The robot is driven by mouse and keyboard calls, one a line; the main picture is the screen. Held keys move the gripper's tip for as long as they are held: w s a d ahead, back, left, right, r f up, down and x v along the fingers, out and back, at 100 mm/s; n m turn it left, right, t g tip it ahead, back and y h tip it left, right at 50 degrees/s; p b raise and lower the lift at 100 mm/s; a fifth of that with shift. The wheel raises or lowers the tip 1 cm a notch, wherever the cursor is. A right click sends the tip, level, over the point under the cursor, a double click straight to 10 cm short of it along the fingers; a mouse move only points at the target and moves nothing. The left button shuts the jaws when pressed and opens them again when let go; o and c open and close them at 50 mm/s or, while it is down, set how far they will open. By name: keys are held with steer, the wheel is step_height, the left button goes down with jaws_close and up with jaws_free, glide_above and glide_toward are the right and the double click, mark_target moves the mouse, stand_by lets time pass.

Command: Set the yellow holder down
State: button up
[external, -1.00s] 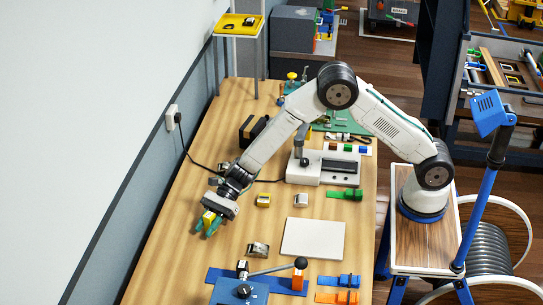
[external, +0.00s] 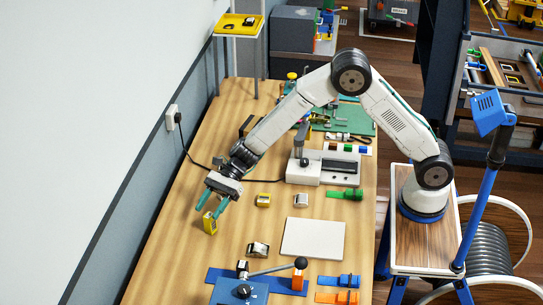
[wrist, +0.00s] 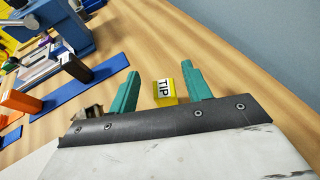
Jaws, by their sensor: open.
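The yellow holder (external: 210,224) stands on the wooden workbench (external: 165,260), left of the white board.
A white board (external: 313,238) lies right of the holder. Small buckles, one yellow-framed (external: 263,200) and one metal (external: 258,250), lie nearby. A blue lever device (external: 240,291) stands at the front. The bench around the holder is clear.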

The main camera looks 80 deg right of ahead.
steer(key=shift+r, duration=1.1)
steer(key=s+d+r+n+g+h, duration=0.1)
steer(key=s+d+r+n, duration=0.1)
steer(key=s+r+n, duration=0.45)
steer(key=s+d+r+n+g+h, duration=0.1)
steer(key=s+d+r+n+g, duration=0.15)
steer(key=s, duration=0.65)
steer(key=s+d+r+n+g+h, duration=0.1)
steer(key=s+d+r+n, duration=0.1)
steer(key=s+r+n, duration=0.45)
steer(key=s+d+f+n+h, duration=0.1)
steer(key=s+d+n+h, duration=0.1)
steer(key=s+d, duration=0.3)
steer(key=s+d+n+h, duration=0.2)
steer(key=s+d+h, duration=0.2)
steer(key=s, duration=0.8)
steer(key=s+d+f+n+h, duration=0.1)
steer(key=s+d+n+h, duration=0.2)
steer(key=s+d, duration=0.4)
steer(key=s, duration=0.2)
steer(key=shift+s+d+f, duration=0.35)
